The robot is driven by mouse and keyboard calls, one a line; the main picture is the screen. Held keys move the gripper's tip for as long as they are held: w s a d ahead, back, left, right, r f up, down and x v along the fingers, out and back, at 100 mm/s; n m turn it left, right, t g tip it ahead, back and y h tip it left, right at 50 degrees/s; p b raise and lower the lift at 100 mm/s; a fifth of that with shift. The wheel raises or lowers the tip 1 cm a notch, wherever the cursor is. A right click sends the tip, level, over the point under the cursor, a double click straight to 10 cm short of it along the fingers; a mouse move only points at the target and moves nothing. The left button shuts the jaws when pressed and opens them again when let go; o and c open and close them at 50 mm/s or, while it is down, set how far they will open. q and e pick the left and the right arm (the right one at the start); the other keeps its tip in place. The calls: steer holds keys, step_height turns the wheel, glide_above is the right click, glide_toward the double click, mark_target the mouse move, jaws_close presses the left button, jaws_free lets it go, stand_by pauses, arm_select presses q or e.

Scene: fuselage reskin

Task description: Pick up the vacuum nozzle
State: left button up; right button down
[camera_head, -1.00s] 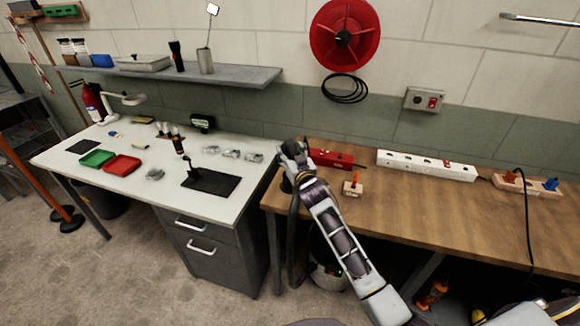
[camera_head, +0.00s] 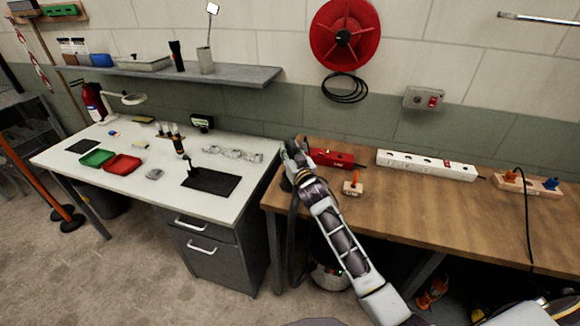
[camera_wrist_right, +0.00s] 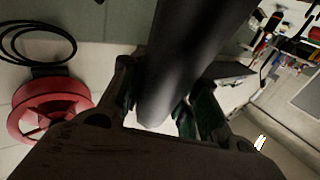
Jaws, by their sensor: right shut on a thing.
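My right gripper (camera_head: 290,160) is at the left end of the wooden bench, beside the gap to the white workbench. In the right wrist view the same gripper (camera_wrist_right: 155,112) is shut on a thick dark tube, the vacuum nozzle (camera_wrist_right: 182,55), which lies between its two fingers. The nozzle's far end runs out of that view at the top. In the head view the gripper and arm mostly hide the nozzle. A dark hose (camera_head: 293,235) hangs down below the gripper to the vacuum canister (camera_head: 328,278) under the bench. My left gripper is not in view.
The wooden bench (camera_head: 420,215) holds a red case (camera_head: 330,158), a small block with an orange top (camera_head: 353,187) and a white power strip (camera_head: 425,165) near the gripper. The white workbench (camera_head: 105,180) stands to the left with trays and small parts.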

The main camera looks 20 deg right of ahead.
stand_by(0.3)
steer(key=shift+r, duration=5.05)
steer(key=shift+s, duration=0.1)
